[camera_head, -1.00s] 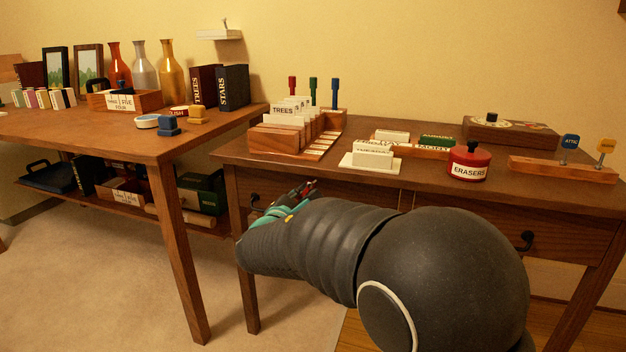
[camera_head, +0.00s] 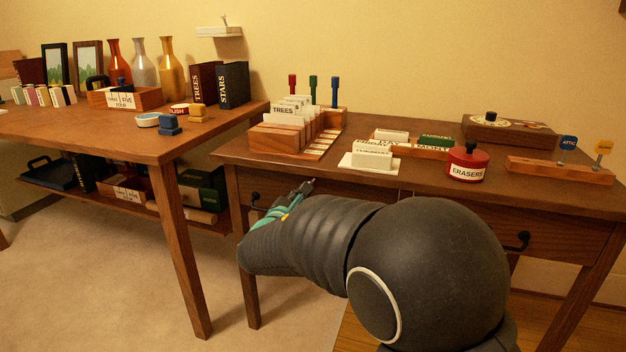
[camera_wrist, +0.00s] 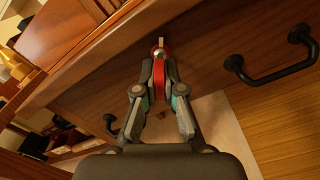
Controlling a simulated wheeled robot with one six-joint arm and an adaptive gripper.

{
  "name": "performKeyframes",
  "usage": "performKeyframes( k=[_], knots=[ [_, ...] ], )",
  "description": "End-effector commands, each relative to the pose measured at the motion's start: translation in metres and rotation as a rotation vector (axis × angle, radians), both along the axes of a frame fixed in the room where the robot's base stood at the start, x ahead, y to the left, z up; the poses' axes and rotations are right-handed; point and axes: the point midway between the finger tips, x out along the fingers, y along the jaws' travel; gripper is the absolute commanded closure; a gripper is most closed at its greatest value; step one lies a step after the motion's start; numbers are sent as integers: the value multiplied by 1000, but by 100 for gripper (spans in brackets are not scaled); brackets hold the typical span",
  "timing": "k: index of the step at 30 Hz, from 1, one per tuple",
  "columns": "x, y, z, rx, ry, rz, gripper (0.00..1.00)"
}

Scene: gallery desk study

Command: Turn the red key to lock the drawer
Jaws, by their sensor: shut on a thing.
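The red key (camera_wrist: 158,78) is between my fingertips in the wrist view, against the wooden drawer front (camera_wrist: 115,80). Its red head is pinched, and a small metal part shows at its far end by the drawer face. My gripper (camera_wrist: 158,68) is shut on it. In the head view my gripper (camera_head: 307,186) is at the left drawer front (camera_head: 340,196) of the right desk, largely behind my arm, and the key cannot be made out. The wrist view is tilted relative to the drawer, so the key's exact turn is hard to tell.
Black drawer handles (camera_wrist: 275,66) flank my gripper in the wrist view. The floor between the desks is clear.

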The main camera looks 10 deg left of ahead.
Motion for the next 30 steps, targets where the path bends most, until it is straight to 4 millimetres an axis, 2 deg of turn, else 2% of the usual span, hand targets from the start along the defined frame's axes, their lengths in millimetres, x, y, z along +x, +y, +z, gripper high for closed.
performKeyframes(
  k=[10,30],
  knots=[
    [1,-1,4,-11,-5,-3,100],
    [1,-1,4,-260,15,-4,100]
  ],
)
